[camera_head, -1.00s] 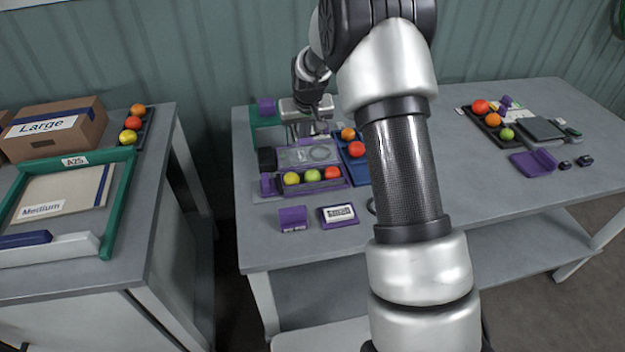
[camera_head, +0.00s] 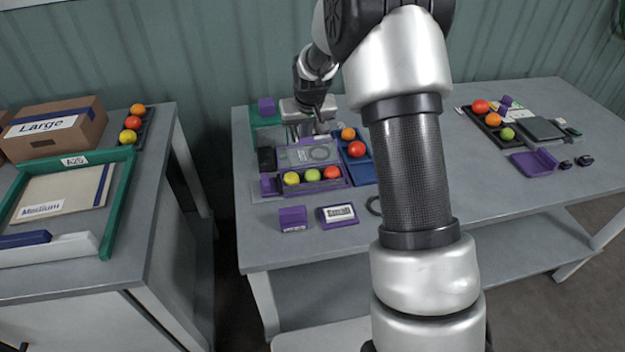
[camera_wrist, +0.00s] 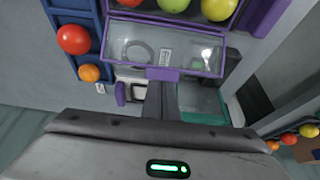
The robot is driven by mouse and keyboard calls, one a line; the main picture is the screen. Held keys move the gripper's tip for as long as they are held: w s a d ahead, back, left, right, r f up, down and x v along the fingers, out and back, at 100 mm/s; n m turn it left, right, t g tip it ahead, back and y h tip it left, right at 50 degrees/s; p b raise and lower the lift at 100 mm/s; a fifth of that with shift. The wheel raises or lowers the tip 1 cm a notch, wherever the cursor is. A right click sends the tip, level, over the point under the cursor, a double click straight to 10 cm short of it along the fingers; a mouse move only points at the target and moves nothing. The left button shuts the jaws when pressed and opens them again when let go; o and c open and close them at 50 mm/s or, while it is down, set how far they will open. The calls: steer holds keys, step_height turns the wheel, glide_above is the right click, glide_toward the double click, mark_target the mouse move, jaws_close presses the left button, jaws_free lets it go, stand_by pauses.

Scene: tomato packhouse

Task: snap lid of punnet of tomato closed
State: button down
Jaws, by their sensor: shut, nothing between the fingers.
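The punnet (camera_head: 318,186) has a purple base and holds a yellow-green, a green and a red tomato in a row. It also shows at the top of the wrist view, with its tomatoes partly cut off. Its clear lid (camera_head: 296,156) stands open on the side away from the head camera. In the wrist view the lid (camera_wrist: 190,52) has a purple tab (camera_wrist: 162,74) on its free edge. My gripper (camera_wrist: 162,88) is shut and empty, its fingertips right at that tab. I cannot tell whether they touch it. In the head view my gripper (camera_head: 306,135) is behind the lid and partly hidden.
A blue tray (camera_head: 358,172) with an orange and a red tomato stands close right of the punnet. A purple block (camera_head: 293,217) and a label holder (camera_head: 338,215) lie in front. A green tray (camera_head: 262,118) is behind.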

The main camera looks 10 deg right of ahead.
mark_target(307, 143)
steer(key=shift+s+f, duration=0.2)
steer(key=shift+s, duration=1.65)
steer(key=shift+w, duration=0.1)
steer(key=shift+w+r, duration=0.15)
steer(key=shift+r, duration=0.65)
step_height(307, 143, up, 7)
steer(key=p, duration=0.5)
steer(key=shift+r, duration=0.15)
